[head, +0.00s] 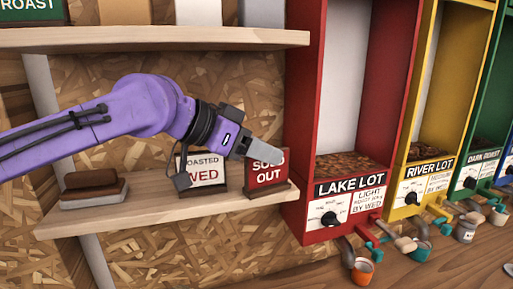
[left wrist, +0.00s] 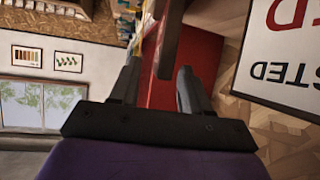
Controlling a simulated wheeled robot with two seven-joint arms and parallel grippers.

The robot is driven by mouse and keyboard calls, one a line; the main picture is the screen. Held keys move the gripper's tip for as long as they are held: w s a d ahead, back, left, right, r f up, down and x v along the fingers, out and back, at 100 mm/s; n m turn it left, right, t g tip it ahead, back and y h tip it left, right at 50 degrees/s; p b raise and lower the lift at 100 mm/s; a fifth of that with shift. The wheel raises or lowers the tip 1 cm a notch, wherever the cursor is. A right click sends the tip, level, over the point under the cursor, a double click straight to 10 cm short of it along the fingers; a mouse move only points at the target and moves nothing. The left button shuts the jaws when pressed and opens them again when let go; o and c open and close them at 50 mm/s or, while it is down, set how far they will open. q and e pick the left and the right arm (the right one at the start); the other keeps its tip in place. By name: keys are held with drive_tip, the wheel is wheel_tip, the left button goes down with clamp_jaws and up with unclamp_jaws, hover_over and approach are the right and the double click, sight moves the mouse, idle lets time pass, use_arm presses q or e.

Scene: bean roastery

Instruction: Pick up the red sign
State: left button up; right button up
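The red sign (head: 268,174), lettered "SOLD OUT" in white, stands upright in a brown base on the lower wooden shelf. My left gripper (head: 262,151) reaches in from the left and covers the sign's upper left part in the head view. In the left wrist view the left gripper (left wrist: 157,78) has its two fingers spread apart. Red surfaces show between and beyond them, and I cannot tell how much is the sign and how much is the red bin. I see no clear contact. My right gripper is not in view.
A white "ROASTED WED" sign (head: 205,172) stands just left, partly behind my wrist. A brush-like brown block (head: 94,188) lies at the shelf's left. The red LAKE LOT bin (head: 305,120) rises close on the right. An upper shelf (head: 150,38) runs above.

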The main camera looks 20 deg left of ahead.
use_arm(q)
drive_tip(key=shift+s+r, duration=0.1)
drive_tip(key=shift+s, duration=0.1)
drive_tip(key=b+v, duration=0.2)
drive_tip(key=v, duration=0.5)
drive_tip(key=shift+r, duration=0.1)
drive_tip(key=shift+c, duration=0.3)
